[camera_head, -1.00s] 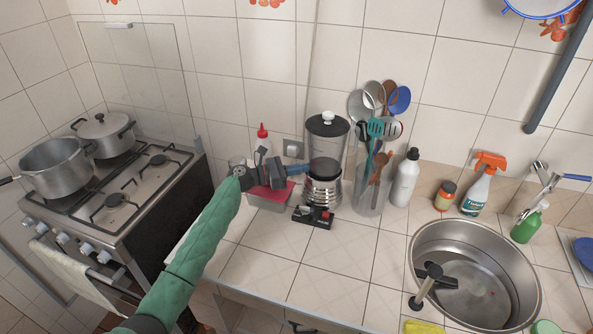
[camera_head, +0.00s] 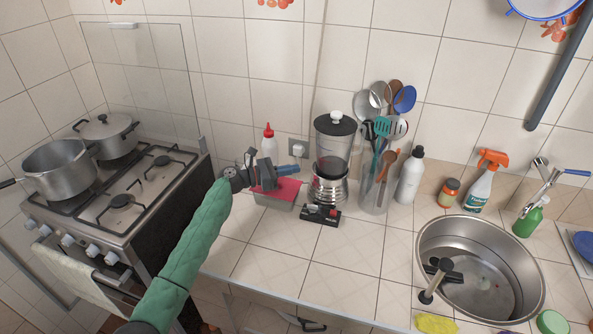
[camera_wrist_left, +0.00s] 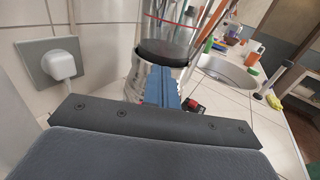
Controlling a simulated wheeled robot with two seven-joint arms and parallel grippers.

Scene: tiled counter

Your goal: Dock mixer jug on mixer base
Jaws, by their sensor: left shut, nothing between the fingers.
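The mixer jug (camera_head: 334,148), clear with a black lid and white knob, stands upright on the silver mixer base (camera_head: 328,190). The base has a black front foot with red parts. In the wrist view the jug's dark bottom (camera_wrist_left: 163,52) sits over the shiny metal base (camera_wrist_left: 143,80), partly hidden by my fingers. My left gripper (camera_head: 296,169) is shut and empty, its blue fingers pointing at the jug from the left with a small gap in the head view. The fingers also show in the wrist view (camera_wrist_left: 163,87). My right gripper is out of view.
A utensil holder (camera_head: 376,188) and a white bottle (camera_head: 410,176) stand close right of the mixer. A red-capped bottle (camera_head: 269,145) and a container with a red top (camera_head: 282,192) are behind my left gripper.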

